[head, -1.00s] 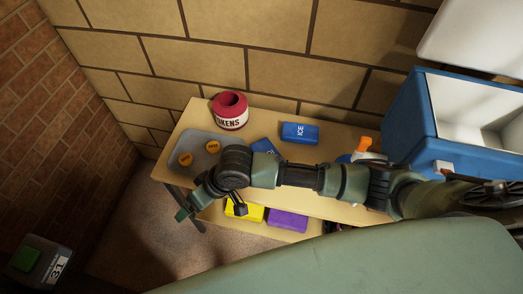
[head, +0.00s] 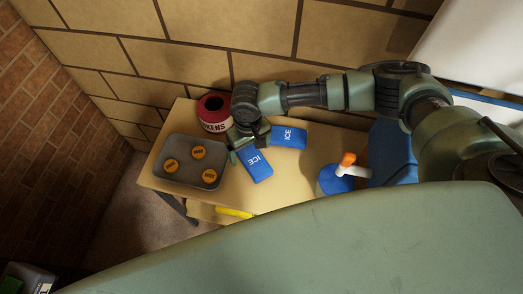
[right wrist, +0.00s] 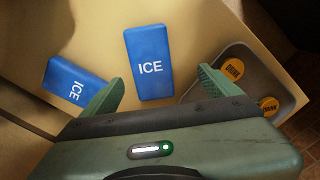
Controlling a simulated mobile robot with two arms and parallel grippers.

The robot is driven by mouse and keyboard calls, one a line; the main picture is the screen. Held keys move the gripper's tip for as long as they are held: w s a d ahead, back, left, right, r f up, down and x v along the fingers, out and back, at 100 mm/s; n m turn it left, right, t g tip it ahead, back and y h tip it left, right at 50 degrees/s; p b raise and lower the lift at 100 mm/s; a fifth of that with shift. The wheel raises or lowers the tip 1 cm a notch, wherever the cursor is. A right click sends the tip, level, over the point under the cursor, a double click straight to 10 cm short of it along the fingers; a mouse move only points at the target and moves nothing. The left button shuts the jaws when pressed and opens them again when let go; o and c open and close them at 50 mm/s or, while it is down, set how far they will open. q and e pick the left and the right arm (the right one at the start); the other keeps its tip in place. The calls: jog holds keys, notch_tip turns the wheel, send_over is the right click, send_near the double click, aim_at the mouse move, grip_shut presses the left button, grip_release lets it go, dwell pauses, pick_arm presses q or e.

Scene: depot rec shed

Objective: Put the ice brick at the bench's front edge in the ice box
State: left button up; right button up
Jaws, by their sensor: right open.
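The blue ice brick (head: 257,166) nearest the bench's front edge lies flat on the bench (head: 290,180), right of the tray. A second blue ice brick (head: 289,137) lies behind it. My right gripper (head: 246,145) is open and empty, above the bench at the front brick's back end. In the right wrist view the front brick (right wrist: 149,62) shows ahead between the spread fingertips (right wrist: 160,84), and the other brick (right wrist: 72,84) lies outside the left finger. The blue ice box (head: 392,152) at the right is mostly hidden by my right arm. My left gripper is not in view.
A grey tray (head: 188,172) with several orange tokens is at the bench's left. A red and white token pot (head: 213,116) stands behind, close to my gripper. A blue bottle (head: 334,180) with an orange top stands right. A yellow thing (head: 235,212) shows below.

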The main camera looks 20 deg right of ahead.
aim_at(254, 160)
jog(key=shift+w+d, duration=0.35)
jog(key=shift+d, duration=0.2)
jog(key=shift+d+f, duration=0.15)
jog(key=shift+f, duration=0.7)
jog(key=shift+s+a+f+p, duration=0.1)
jog(key=shift+a+f+p, duration=0.05)
jog(key=shift+f+p, duration=0.15)
jog(key=shift+s+a+f+p, duration=0.1)
jog(key=shift+f+p, duration=0.1)
jog(key=shift+f, duration=0.2)
jog(key=f, duration=0.4)
jog(key=shift+w+d+p, duration=0.1)
jog(key=shift+d+p, duration=0.2)
jog(key=shift+p, duration=0.1)
jog(key=shift+f, duration=0.25)
jog(key=shift+c, duration=0.9)
jog(key=c, duration=1.5)
grip_shut()
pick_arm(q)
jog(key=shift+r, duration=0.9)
pick_arm(e)
jog(key=shift+r, duration=0.1)
jog(key=shift+w, duration=0.1)
